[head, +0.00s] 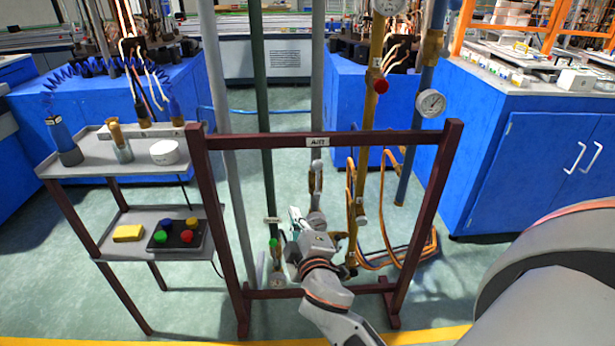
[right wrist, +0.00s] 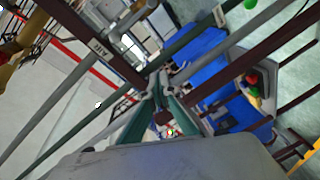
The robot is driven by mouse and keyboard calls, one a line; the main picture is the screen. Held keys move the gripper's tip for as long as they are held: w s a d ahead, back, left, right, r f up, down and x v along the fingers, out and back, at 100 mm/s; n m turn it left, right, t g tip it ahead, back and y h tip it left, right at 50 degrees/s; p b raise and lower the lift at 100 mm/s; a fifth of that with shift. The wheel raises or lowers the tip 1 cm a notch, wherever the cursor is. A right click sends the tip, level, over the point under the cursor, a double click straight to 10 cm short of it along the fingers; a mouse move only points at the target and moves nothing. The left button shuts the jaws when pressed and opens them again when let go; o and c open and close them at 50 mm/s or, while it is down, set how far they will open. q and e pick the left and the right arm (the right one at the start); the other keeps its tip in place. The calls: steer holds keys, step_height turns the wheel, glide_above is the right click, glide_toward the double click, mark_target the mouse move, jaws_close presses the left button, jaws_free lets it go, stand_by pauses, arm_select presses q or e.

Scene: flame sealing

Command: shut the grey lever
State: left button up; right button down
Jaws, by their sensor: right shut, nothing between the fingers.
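The grey lever (head: 317,176) appears to be the light handle on the thin grey pipe (head: 317,105), in the middle of the dark red frame, just below its top bar. My right gripper (head: 295,216) is in the lower middle of the frame, a little below and left of this handle in the picture. A gap shows between them in the head view. The gripper is shut and empty. Its closed fingers (right wrist: 154,88) also show in the right wrist view. I cannot tell the lever clearly in that view. My left gripper is not in view.
The dark red frame (head: 385,139) surrounds the pipes. A green pipe (head: 264,110) with a green-handled valve (head: 273,246) is close left of my gripper. A yellow pipe (head: 372,115) and hoses (head: 400,262) are at right. A grey shelf cart (head: 85,168) stands left.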

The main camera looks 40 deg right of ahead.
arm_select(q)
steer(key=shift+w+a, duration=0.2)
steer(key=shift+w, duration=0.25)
arm_select(e)
step_height(320, 180, up, 6)
steer(key=w+d+h, duration=0.1)
steer(key=d+h, duration=0.1)
steer(key=d, duration=0.1)
steer(key=shift+f+h, duration=0.2)
steer(key=shift+h, duration=0.1)
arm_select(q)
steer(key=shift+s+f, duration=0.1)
arm_select(e)
steer(key=shift+w, duration=0.15)
glide_above(318, 179)
steer(key=s+a, duration=0.1)
steer(key=a, duration=0.3)
steer(key=shift+f, duration=0.55)
steer(key=shift+s+d, duration=0.15)
steer(key=shift+d, duration=0.05)
